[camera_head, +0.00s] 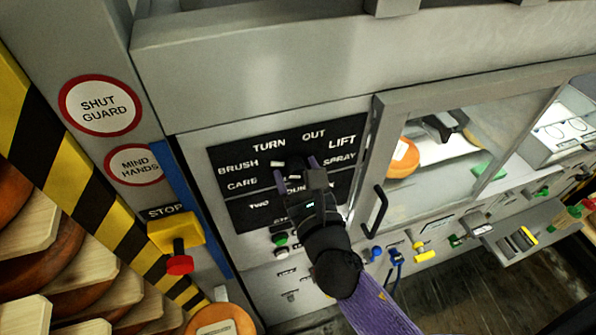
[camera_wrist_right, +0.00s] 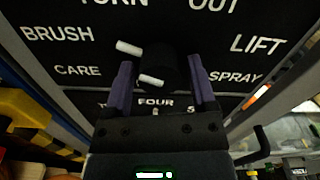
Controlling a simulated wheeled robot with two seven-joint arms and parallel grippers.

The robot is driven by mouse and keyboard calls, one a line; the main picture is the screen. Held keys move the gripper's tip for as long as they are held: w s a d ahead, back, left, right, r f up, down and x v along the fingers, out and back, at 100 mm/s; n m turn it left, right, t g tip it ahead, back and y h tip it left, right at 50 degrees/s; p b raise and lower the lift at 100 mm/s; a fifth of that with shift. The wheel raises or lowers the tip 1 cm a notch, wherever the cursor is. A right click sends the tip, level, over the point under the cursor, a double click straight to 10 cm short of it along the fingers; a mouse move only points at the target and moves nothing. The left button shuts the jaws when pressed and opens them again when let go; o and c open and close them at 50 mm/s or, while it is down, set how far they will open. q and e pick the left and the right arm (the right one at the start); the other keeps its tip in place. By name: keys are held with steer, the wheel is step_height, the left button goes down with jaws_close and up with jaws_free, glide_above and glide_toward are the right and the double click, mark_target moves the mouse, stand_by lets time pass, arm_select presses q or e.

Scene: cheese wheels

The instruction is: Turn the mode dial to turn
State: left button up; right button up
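The black mode dial (camera_head: 296,160) is on the black panel, with TURN, OUT, LIFT, SPRAY, CARE and BRUSH printed around it. In the right wrist view the dial (camera_wrist_right: 160,62) shows a white mark toward the upper left, between BRUSH and TURN, and a second white mark low on its near side. The TURN label (camera_head: 269,146) is above left of the dial. My right gripper (camera_head: 297,171) has its purple fingers on either side of the dial, apart and with gaps showing. Whether a finger touches the dial is unclear. My left gripper is out of view.
A second dial area with number labels lies below, partly hidden by my right gripper. A door handle (camera_head: 375,211) stands out at the right. A yellow and red stop button (camera_head: 178,240) is at the left.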

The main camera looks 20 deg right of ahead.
jaws_close()
steer(key=shift+m, duration=0.3)
steer(key=m, duration=0.3)
steer(key=shift+m, duration=0.3)
steer(key=shift+a+m, duration=0.1)
steer(key=shift+m, duration=2.1)
steer(key=shift+o, duration=1.4)
jaws_free()
